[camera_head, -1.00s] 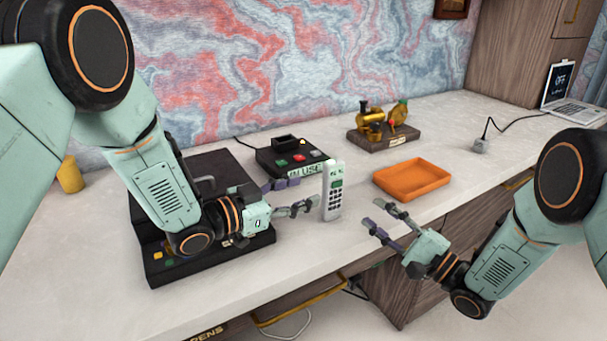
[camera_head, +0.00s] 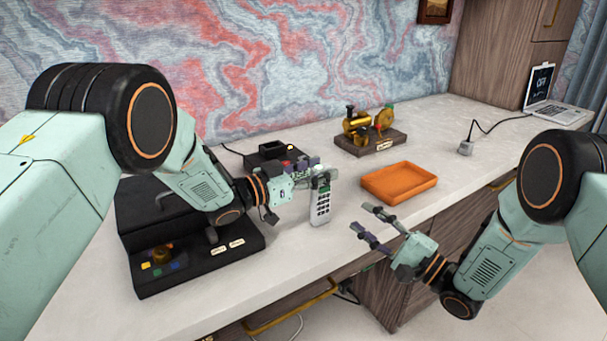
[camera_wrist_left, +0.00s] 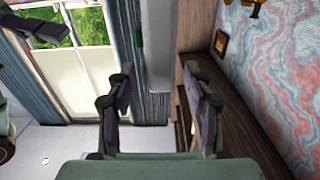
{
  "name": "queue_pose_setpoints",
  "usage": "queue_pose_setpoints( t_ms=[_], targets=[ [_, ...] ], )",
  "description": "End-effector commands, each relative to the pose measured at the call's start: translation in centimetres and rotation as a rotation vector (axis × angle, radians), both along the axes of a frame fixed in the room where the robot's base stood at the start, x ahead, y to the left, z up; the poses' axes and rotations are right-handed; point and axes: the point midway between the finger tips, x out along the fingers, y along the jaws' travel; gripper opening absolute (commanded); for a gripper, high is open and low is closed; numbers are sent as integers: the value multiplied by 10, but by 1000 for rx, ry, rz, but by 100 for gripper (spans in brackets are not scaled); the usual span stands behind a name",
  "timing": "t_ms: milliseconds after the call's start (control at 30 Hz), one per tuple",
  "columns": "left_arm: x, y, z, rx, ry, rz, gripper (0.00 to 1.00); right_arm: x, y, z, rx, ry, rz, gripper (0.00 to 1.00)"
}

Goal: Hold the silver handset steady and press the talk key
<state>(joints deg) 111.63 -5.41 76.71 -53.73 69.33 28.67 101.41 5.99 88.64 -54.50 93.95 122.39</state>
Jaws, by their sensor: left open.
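The silver handset (camera_head: 320,207) stands upright on the desk, with its dark keys facing me. Its small green screen shows near the top. My left gripper (camera_head: 322,174) is at the handset's upper end, its fingers open around or beside it; contact is unclear. In the left wrist view a pale grey upright block, apparently the handset (camera_wrist_left: 160,50), shows between the two spread fingers (camera_wrist_left: 160,92). My right gripper (camera_head: 365,224) is open and empty, to the right of the handset near the desk's front edge. The talk key cannot be singled out.
An orange tray (camera_head: 399,196) lies right of the handset. A dark device (camera_head: 268,157) is partly hidden behind my left gripper. A black machine (camera_head: 205,262) stands at left. A brass model (camera_head: 370,140) and grey plug (camera_head: 465,148) are farther back.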

Motion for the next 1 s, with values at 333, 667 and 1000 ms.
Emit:
queue_pose_setpoints(
  t_ms=[333, 667, 1000],
  targets=[
    [6, -9, 0, -1, 2, 1, 52, 0, 0, 0, 0, 0, 0, 38],
    [6, -9, 0, -1, 1, 1, 33, 0, 0, 0, 0, 0, 0, 38],
    [6, -9, 0, -1, 1, 1, 4, 0, 0, 0, 0, 0, 0, 38]
  ],
)
